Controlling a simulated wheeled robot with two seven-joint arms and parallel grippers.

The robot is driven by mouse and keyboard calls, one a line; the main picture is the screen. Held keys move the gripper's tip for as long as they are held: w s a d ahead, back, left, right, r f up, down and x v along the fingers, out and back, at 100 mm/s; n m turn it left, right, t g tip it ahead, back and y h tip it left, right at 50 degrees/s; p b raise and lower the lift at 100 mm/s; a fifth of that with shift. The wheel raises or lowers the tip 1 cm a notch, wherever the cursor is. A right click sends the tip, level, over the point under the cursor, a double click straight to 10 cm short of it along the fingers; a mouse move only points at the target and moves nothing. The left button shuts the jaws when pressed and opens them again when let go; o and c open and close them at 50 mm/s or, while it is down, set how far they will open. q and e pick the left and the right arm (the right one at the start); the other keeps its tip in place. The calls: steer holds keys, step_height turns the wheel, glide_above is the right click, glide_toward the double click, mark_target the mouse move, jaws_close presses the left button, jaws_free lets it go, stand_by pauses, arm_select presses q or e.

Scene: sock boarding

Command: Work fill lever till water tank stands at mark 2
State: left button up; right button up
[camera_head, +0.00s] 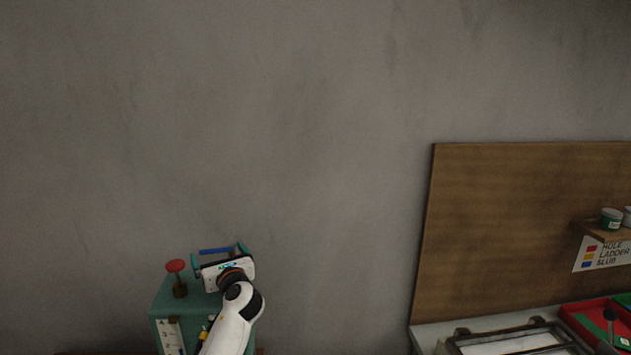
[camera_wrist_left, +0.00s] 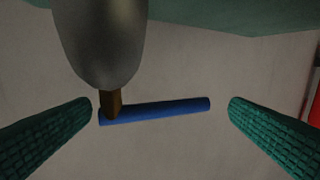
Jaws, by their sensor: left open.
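A green water tank unit (camera_head: 200,302) stands at the lower left of the head view. A pale gauge plate (camera_head: 170,335) with marks is on its front; the water level is too small to read. A red round knob (camera_head: 175,266) stands on its top. A blue bar (camera_head: 216,251), apparently the fill lever's handle, lies behind my left gripper (camera_head: 219,257). In the left wrist view the blue bar (camera_wrist_left: 165,110) spans the gap between my open green fingers (camera_wrist_left: 160,104), apart from both. A brown stem (camera_wrist_left: 111,103) meets its left end. My right gripper is out of view.
A grey rounded part (camera_wrist_left: 100,40) hangs close above the bar in the wrist view. A brown board (camera_head: 520,220) with a small shelf and sign (camera_head: 603,254) stands at the right, above a framed tray (camera_head: 510,340) and a red bin (camera_head: 590,310). Bare wall fills the middle.

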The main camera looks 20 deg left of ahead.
arm_select(q)
steer(key=shift+s+d, duration=0.25)
steer(key=b+v, duration=0.1)
steer(key=v, duration=0.6)
steer(key=shift+s+d+b, duration=0.1)
steer(key=shift+s+b, duration=0.2)
steer(key=v, duration=0.2)
steer(key=b+v, duration=0.1)
steer(key=v, duration=0.1)
steer(key=shift+w+d, duration=0.3)
steer(key=w+d+r+m+t+h, duration=0.2)
steer(key=d+r+m+t+h, duration=0.4)
steer(key=r, duration=0.4)
steer(key=w+d+r+m+t+h+b, duration=0.1)
steer(key=w+d+r+m+t+h, duration=0.2)
steer(key=d+r+m+t+h, duration=0.3)
steer(key=d+r+m+t, duration=0.3)
steer(key=r+m, duration=0.2)
steer(key=shift+d+r+h, duration=0.2)
steer(key=shift+d+h, duration=0.15)
steer(key=shift+h, duration=0.05)
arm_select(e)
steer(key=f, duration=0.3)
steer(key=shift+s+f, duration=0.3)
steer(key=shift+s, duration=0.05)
